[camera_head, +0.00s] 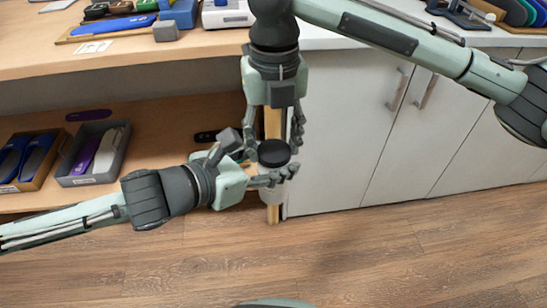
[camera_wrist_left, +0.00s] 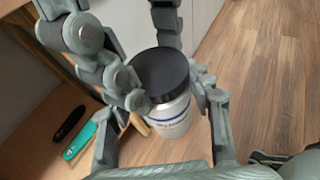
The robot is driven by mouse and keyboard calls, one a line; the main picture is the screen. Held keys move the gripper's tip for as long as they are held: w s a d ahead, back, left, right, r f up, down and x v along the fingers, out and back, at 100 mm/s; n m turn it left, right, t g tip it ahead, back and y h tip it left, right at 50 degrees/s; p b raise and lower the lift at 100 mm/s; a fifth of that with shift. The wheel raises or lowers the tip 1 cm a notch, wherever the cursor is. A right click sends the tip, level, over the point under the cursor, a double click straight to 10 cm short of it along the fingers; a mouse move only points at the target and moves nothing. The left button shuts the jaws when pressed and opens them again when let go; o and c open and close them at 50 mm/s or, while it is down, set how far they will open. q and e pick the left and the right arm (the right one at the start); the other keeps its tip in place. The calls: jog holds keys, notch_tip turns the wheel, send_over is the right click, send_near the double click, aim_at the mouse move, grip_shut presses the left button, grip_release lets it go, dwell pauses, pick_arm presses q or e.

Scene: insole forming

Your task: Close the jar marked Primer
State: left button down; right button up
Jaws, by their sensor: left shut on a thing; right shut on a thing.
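A white jar with a blue-striped label (camera_wrist_left: 172,120) shows in the left wrist view; the label is too small to read. Its black lid (camera_head: 273,153) sits on top of it and also shows in the left wrist view (camera_wrist_left: 160,72). My left gripper (camera_head: 268,179) comes in from the left and is shut around the jar's body, holding it upright in front of the bench. My right gripper (camera_head: 272,146) points down from above, its fingers on either side of the lid, shut on it. I cannot tell how tightly the lid is seated.
The bench top (camera_head: 40,62) above carries several tools and a grey block (camera_head: 166,31). On the lower shelf stand a grey bin (camera_head: 70,180) and a brown bin (camera_head: 45,181) with insoles. White cabinet doors (camera_head: 335,140) are at the right. The wooden floor (camera_head: 400,260) in front is clear.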

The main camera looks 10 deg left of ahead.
jog(key=o, duration=1.3)
jog(key=shift+r, duration=0.1)
jog(key=shift+r, duration=2.2)
jog(key=shift+c, duration=0.5)
